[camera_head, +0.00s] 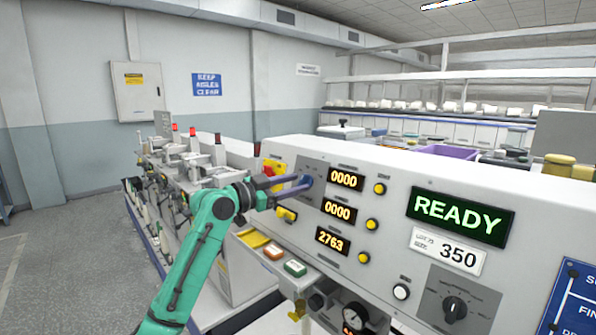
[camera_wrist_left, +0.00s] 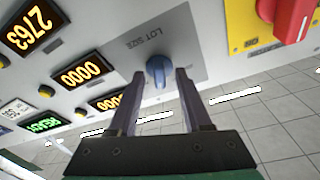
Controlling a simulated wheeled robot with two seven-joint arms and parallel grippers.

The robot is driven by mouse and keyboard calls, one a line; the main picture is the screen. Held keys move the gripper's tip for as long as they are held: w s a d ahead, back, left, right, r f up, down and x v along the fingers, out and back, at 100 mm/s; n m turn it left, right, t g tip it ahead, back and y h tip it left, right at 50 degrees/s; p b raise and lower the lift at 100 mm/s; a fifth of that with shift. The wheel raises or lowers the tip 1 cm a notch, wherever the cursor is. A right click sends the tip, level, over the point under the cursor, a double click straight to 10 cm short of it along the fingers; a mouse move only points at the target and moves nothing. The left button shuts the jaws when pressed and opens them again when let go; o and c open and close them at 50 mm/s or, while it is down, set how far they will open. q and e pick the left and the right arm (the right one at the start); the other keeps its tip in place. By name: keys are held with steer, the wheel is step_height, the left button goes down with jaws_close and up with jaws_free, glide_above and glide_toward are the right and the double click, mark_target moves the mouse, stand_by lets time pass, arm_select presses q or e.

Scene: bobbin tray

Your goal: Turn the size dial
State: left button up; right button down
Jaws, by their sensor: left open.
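The size dial is a blue knob (camera_wrist_left: 157,72) on a grey plate marked LOT SIZE in the left wrist view. In the head view, its blue knob (camera_head: 307,181) shows at the left of the panel, partly hidden by my gripper. My left gripper (camera_wrist_left: 160,88) is open, with one finger on each side of the knob. In the head view, my left gripper (camera_head: 297,187) reaches the panel from the left. I cannot tell whether the fingers touch the knob. My right gripper is not in view.
A display (camera_head: 457,213) reads READY, above a white plate (camera_head: 449,251) showing 350. Number displays (camera_head: 339,211) and yellow buttons (camera_head: 372,224) sit right of the dial. A black knob (camera_head: 454,308) is lower right. A red switch on yellow (camera_wrist_left: 291,20) is close by.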

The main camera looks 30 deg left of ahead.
arm_select(q)
steer(key=shift+w+d, duration=0.3)
steer(key=shift+w, duration=0.25)
jaws_close()
steer(key=shift+n, duration=0.3)
steer(key=shift+n+y, duration=0.3)
steer(key=shift+n, duration=0.3)
steer(key=n+p, duration=0.1)
steer(key=n, duration=0.1)
steer(key=shift+r+n+t+y, duration=0.1)
steer(key=shift+n+t+y, duration=0.2)
steer(key=shift+t, duration=0.1)
steer(key=shift+s+d+n+y+p, duration=0.1)
steer(key=shift+n+y+p, duration=0.5)
steer(key=shift+n, duration=0.7)
steer(key=shift+d+n+y+p, duration=0.1)
steer(key=shift+n+y+p, duration=0.2)
steer(key=shift+n+p, duration=0.8)
steer(key=shift+n, duration=0.3)
